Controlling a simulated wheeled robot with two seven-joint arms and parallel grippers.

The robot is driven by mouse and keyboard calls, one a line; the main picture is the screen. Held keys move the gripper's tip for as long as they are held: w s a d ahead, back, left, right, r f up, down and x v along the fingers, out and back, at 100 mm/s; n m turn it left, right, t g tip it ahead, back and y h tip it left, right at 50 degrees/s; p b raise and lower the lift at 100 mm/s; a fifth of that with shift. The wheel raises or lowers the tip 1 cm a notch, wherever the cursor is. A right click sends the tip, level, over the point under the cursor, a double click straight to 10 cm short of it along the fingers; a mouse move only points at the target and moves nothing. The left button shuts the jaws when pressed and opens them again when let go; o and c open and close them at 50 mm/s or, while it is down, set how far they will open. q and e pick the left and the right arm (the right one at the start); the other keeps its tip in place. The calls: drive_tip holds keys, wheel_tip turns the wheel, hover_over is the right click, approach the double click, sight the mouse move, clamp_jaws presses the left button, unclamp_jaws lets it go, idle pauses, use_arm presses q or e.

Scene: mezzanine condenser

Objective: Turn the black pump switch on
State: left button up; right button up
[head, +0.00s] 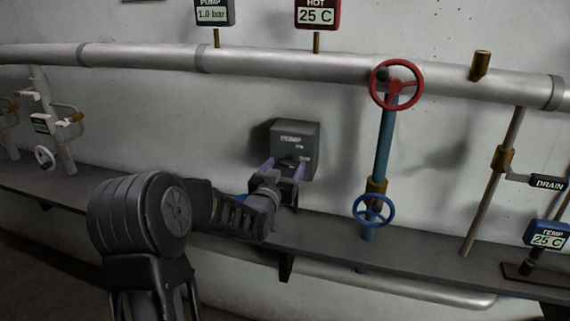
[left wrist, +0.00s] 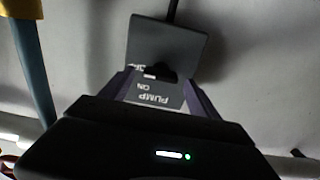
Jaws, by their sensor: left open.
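The pump switch box (head: 297,135) is a dark grey box on the wall, labelled PUMP with ON and OFF marks. My left gripper (head: 284,168) is at the lower front of the box, its two purple fingers apart and pointing at it. In the left wrist view the box (left wrist: 170,50) appears upside down, with PUMP ON lettering between the open fingers (left wrist: 158,88). A small black switch lever (left wrist: 162,70) shows between the fingertips; I cannot tell whether they touch it. The lever's exact position is unclear. My right gripper is not in view.
A grey shelf (head: 330,240) runs along the wall below the box. To the right stand a blue pipe (head: 383,145), a red handwheel (head: 397,85) and a blue handwheel (head: 373,210). A large pale pipe (head: 270,65) crosses above. Bare wall lies left of the box.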

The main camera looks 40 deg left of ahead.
use_arm(q)
drive_tip(key=shift+w, duration=0.15)
drive_tip(key=shift+c, duration=0.3)
drive_tip(key=c, duration=1.3)
drive_tip(key=shift+f+n+b, duration=0.2)
drive_tip(key=shift+n+b, duration=0.2)
drive_tip(key=shift+b, duration=0.55)
drive_tip(key=shift+a+n+b, duration=0.15)
drive_tip(key=shift+n+b, duration=2.7)
drive_tip(key=shift+b, duration=2)
drive_tip(key=shift+a+n+b, duration=0.1)
drive_tip(key=shift+n+b, duration=2.75)
drive_tip(key=shift+b, duration=1.95)
drive_tip(key=shift+r, duration=0.1)
drive_tip(key=o, duration=1.4)
drive_tip(key=shift+c, duration=0.2)
drive_tip(key=shift+s, duration=0.2)
